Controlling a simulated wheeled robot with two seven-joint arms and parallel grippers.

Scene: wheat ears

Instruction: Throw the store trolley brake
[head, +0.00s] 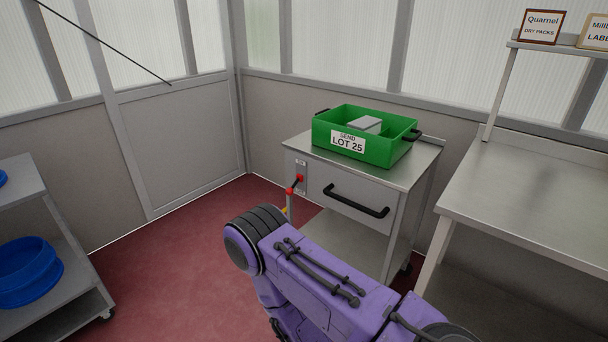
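The steel store trolley (336,183) stands against the back wall in the head view, with a drawer and a black handle (356,203) on its front. On the left of its front is a small plate with a red-ended lever (296,185), which I take to be the brake. A small yellow part (284,210) shows just below it. A purple arm of mine reaches in from the bottom right, in front of the trolley's lower part, and hides some of it.
A green crate (391,151) marked LOT 25, holding a grey box (366,124), sits on the trolley. A steel bench (530,200) stands close at the right. A shelf unit (70,315) with blue tubs (27,272) is at the left. Red floor (165,255) is clear between.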

